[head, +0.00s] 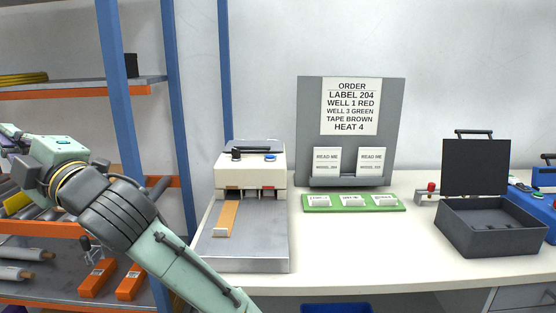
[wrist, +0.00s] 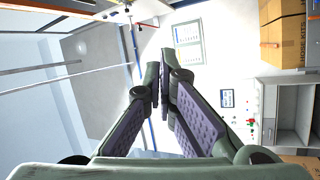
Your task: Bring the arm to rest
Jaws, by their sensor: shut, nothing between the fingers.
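My arm (head: 120,215) rises from the bottom of the head view toward the upper left, held in the air in front of the shelving. My gripper (head: 12,138) is at the left edge of the head view, partly cut off and small. In the wrist view my gripper (wrist: 161,72) shows its two dark fingers with purple pads drawn close at the tips. It is shut and nothing shows between the fingers. It touches nothing that I can see.
A metal shelving rack (head: 114,60) with loose tools stands at left. The white worktable (head: 350,250) carries a machine with an orange strip (head: 227,216), a green tray (head: 390,208), an order board (head: 398,105) and an open black case (head: 495,228). The wrist view shows a cardboard box (wrist: 283,40).

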